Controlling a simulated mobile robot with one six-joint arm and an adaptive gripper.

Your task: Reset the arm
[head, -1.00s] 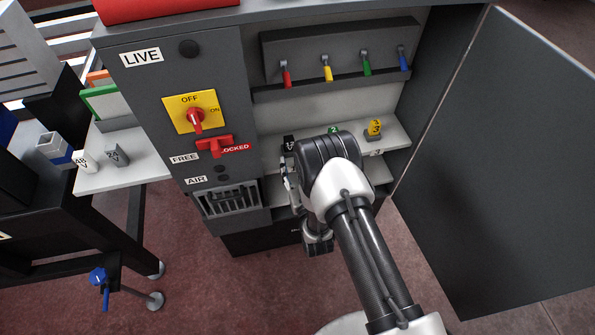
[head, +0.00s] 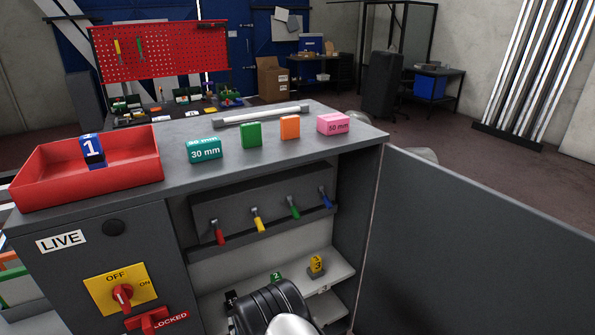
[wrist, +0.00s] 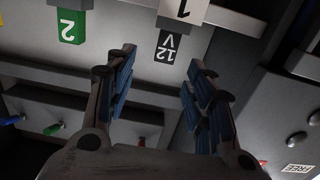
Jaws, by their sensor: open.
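My gripper (wrist: 161,75) shows in the wrist view with its two blue-padded fingers apart and nothing between them. Beyond the fingertips are a black block marked "12 V" (wrist: 167,48) with a white piece marked 1 above it, and a green piece marked 2 (wrist: 71,26) to its left. In the head view my arm (head: 270,307) reaches into the open cabinet (head: 350,215) at the bottom of the picture. My fingers are hidden there behind the arm or below the edge.
On the cabinet top are a red tray (head: 40,175) with a blue piece marked 1 (head: 92,150), a teal 30 mm block (head: 204,150) and a pink 50 mm block (head: 333,124). Coloured levers (head: 257,222) hang inside. The open door (head: 460,250) bounds the right side.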

